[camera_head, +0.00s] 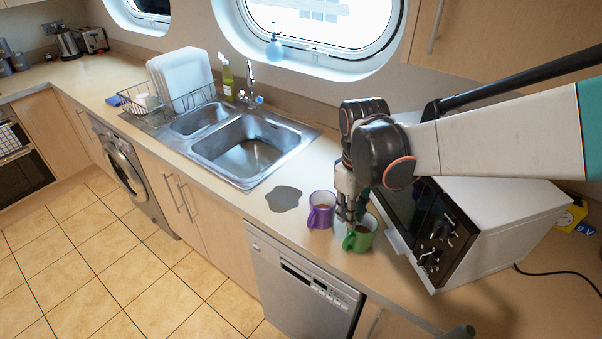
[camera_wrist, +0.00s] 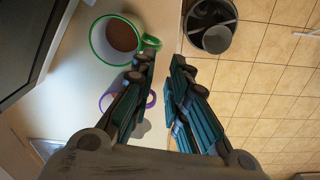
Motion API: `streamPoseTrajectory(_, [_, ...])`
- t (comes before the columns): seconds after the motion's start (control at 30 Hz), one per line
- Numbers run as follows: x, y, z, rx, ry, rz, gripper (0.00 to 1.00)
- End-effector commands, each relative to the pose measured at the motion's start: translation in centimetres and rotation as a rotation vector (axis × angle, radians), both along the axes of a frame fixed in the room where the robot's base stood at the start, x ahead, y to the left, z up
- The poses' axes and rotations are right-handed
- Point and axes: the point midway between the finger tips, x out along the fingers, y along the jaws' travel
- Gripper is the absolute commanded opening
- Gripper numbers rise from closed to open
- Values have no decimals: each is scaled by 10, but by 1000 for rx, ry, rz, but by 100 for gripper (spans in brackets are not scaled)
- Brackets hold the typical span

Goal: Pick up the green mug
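The green mug (camera_head: 358,236) stands upright on the counter, with brown contents showing inside. In the wrist view the green mug (camera_wrist: 94,42) is at the upper left, its handle pointing right, close to the left fingertip. My gripper (camera_head: 347,219) is above the counter by the green mug, between it and the purple mug. In the wrist view my gripper (camera_wrist: 162,60) has its fingers apart with nothing between them. I cannot tell whether a finger touches the handle. The purple mug (camera_head: 320,211) stands just left of the green one; the left finger partly hides it in the wrist view.
A white microwave (camera_head: 503,213) with a dark front stands right of the green mug. A grey puddle-like patch (camera_head: 283,198) and the sink (camera_head: 246,150) lie to the left. The counter's front edge runs close by the mugs, above a dishwasher (camera_head: 300,283).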

Motion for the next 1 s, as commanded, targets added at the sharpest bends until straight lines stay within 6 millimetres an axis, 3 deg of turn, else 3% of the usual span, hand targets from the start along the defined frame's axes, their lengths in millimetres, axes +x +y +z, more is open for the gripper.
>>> streamPoseTrajectory(0.4, [4, 0, -71, 0, 1, 3, 15])
streamPoseTrajectory(0.77, [5, -1, -94, 0, 1, 2, 15])
streamPoseTrajectory(1.0, [9, 0, -128, 0, 1, 2, 15])
